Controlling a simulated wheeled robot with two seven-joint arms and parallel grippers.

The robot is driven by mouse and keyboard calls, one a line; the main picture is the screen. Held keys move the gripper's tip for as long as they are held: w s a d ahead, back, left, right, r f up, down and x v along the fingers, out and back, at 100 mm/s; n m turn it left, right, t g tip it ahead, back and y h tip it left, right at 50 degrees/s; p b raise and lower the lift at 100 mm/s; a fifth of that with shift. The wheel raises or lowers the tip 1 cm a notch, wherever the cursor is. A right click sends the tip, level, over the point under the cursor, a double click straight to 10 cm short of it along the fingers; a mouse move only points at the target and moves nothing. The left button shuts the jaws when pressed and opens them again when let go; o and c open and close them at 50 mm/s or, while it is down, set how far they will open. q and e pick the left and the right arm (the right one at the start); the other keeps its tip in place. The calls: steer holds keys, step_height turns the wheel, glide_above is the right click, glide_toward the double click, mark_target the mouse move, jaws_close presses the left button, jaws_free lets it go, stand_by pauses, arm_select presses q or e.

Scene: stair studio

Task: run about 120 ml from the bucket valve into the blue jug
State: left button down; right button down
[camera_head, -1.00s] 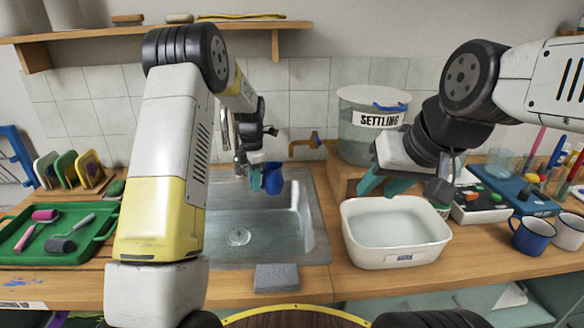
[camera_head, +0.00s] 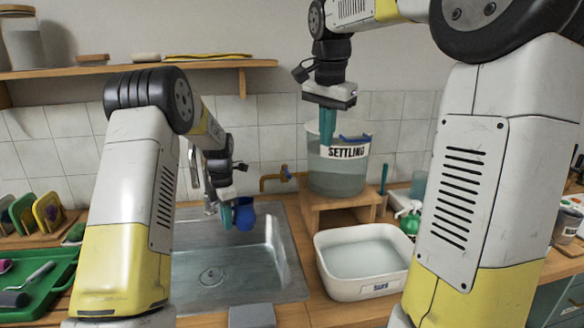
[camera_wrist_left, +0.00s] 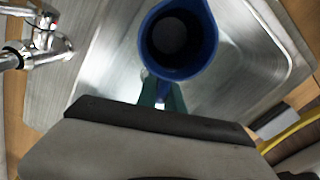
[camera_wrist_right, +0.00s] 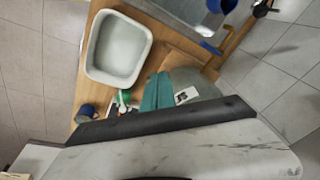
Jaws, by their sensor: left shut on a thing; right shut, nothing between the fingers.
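The blue jug (camera_head: 244,217) is upright above the sink, its open mouth facing up in the left wrist view (camera_wrist_left: 205,45); its inside is dark and I cannot tell any level. My right gripper (camera_head: 328,138) is shut and empty, pointing down in front of the bucket's upper part.
A white basin of water (camera_head: 362,256) sits on the counter right of the sink (camera_head: 235,268). A chrome tap (camera_wrist_left: 38,45) stands near the jug. A green tray (camera_head: 45,290) and sponges are at left; a green-and-white spray bottle (camera_head: 408,217) is right of the stand.

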steer(key=w+a+m+g+h, duration=0.1)
steer(key=w+a+m+h, duration=0.2)
steer(key=w, duration=0.4)
steer(key=m+g, duration=0.1)
steer(key=m, duration=0.4)
glide_above(287, 172)
steer(key=s+d, duration=0.1)
steer(key=d, duration=0.1)
step_height(287, 172, down, 3)
step_height(287, 172, down, 10)
steer(key=shift+a+h, duration=0.25)
steer(key=shift+h, duration=0.05)
